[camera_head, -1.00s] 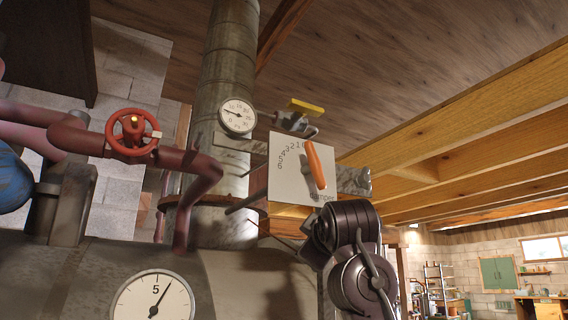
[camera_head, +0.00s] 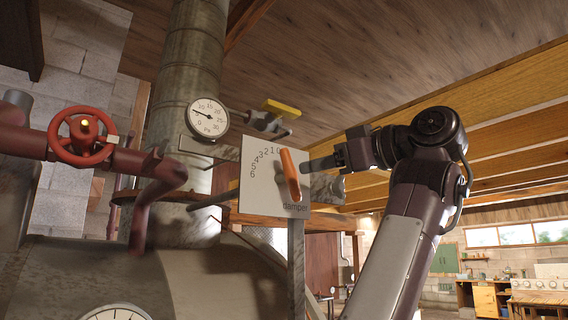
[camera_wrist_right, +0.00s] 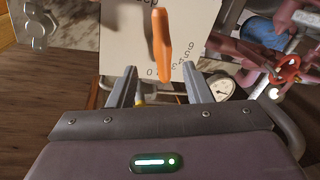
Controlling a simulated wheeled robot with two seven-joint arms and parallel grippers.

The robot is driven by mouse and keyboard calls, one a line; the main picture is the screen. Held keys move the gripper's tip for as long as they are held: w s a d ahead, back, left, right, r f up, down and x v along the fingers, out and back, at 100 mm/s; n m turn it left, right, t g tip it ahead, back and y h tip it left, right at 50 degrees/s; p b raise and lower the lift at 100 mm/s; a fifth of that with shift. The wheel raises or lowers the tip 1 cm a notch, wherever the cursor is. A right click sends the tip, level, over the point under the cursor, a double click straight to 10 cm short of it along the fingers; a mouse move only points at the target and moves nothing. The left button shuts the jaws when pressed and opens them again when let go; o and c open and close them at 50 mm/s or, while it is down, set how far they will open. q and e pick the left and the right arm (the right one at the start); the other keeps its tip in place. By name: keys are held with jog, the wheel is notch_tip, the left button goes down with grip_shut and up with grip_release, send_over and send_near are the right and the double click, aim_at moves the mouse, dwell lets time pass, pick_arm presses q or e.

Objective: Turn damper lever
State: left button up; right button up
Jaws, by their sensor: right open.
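The damper lever has an orange handle (camera_head: 290,174) in front of a white plate (camera_head: 262,190) marked with numbers and the word "damper". Its handle stands nearly upright, leaning slightly left, with its top by the low-number end of the scale. My right gripper (camera_head: 310,165) is just right of the handle in the head view, its fingers pointing left at it. In the right wrist view the open fingers (camera_wrist_right: 160,86) stand either side of the handle's line, and the handle (camera_wrist_right: 161,38) shows ahead between them. I cannot tell whether they touch. My left gripper is out of view.
A stove pipe (camera_head: 185,90) with a round gauge (camera_head: 207,118) rises behind the plate. A red valve wheel (camera_head: 83,137) on a dark red pipe is at left. A yellow-handled valve (camera_head: 282,108) is above the plate. Wooden beams (camera_head: 500,150) run overhead at right.

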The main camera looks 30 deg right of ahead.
aim_at(290, 169)
jog(key=p+x, duration=0.3)
jog(key=x, duration=0.4)
jog(key=shift+a+p, duration=0.15)
jog(key=shift+p, duration=0.25)
jog(key=shift+w+f, duration=0.1)
jog(key=shift+w, duration=0.15)
jog(key=shift+s, duration=0.1)
jog(key=c, duration=0.9)
jog(key=shift+f+n+b, duration=0.15)
jog(key=shift+n+b, duration=0.45)
jog(key=shift+b, duration=0.35)
jog(key=shift+c, duration=0.3)
jog(key=shift+a+n+b, duration=0.1)
jog(key=shift+n+b, duration=0.25)
jog(key=shift+n, duration=0.15)
jog(key=shift+r, duration=0.25)
